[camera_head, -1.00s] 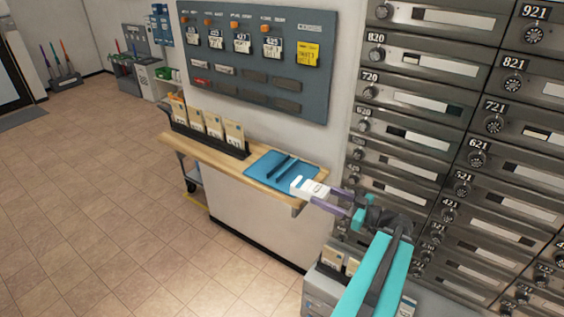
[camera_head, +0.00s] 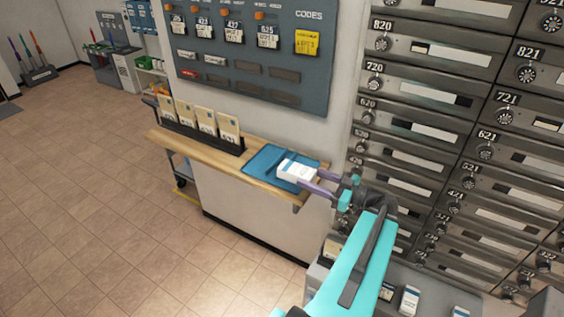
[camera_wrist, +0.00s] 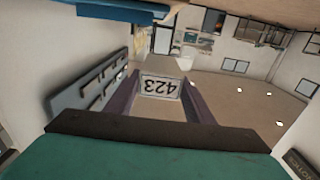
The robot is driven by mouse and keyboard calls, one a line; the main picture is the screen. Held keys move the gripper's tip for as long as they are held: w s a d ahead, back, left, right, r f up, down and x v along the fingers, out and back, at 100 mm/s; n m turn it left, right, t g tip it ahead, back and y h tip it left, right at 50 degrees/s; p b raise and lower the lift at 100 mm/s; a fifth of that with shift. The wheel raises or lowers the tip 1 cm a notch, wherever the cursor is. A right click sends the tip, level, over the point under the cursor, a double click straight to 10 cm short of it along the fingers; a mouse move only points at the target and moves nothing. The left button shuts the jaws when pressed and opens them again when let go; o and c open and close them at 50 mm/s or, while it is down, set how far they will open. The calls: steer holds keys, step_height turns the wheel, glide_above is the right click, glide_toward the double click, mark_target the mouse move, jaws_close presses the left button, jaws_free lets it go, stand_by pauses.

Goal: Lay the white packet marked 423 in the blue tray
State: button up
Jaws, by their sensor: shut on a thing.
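The white packet (camera_head: 297,172) is held out at the end of my gripper (camera_head: 311,183), over the right part of the blue tray (camera_head: 262,162) in the head view. I cannot tell whether it touches the tray. In the wrist view the packet (camera_wrist: 161,86) sits between my two purple fingers and its label reads 423, upside down. My gripper is shut on it. The tray lies on the right end of a wooden shelf (camera_head: 204,151), and the packet and fingers hide part of it.
A dark rack with several tan envelopes (camera_head: 203,121) stands on the shelf left of the tray. A grey code board (camera_head: 255,60) with tags hangs on the wall above. Metal mailboxes (camera_head: 425,100) rise close on the right. The tiled floor at left is clear.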

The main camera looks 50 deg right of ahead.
steer(key=shift+w+d+f+b, duration=0.3)
steer(key=shift+w+d+b, duration=0.1)
steer(key=shift+b, duration=1.6)
steer(key=b, duration=0.3)
steer(key=w+b, duration=0.1)
steer(key=b, duration=0.2)
steer(key=shift+w+d, duration=0.25)
steer(key=shift+w+d+r, duration=0.25)
steer(key=shift+w, duration=0.05)
steer(key=w+d+p, duration=0.1)
steer(key=w, duration=0.2)
steer(key=w+d+p, duration=0.2)
steer(key=w, duration=0.1)
steer(key=w+d+f+p, duration=0.1)
steer(key=w, duration=0.3)
steer(key=shift+w+d+p, duration=0.1)
steer(key=shift+d+p, duration=0.2)
steer(key=shift+d, duration=0.1)
steer(key=shift+w+d+f, duration=0.2)
steer(key=shift+w+d, duration=0.05)
steer(key=shift+w, duration=0.35)
steer(key=shift+p, duration=0.3)
steer(key=shift+f+p, duration=0.95)
steer(key=shift+f, duration=0.8)
steer(key=shift+f+b, duration=0.15)
steer(key=shift+b, duration=0.15)
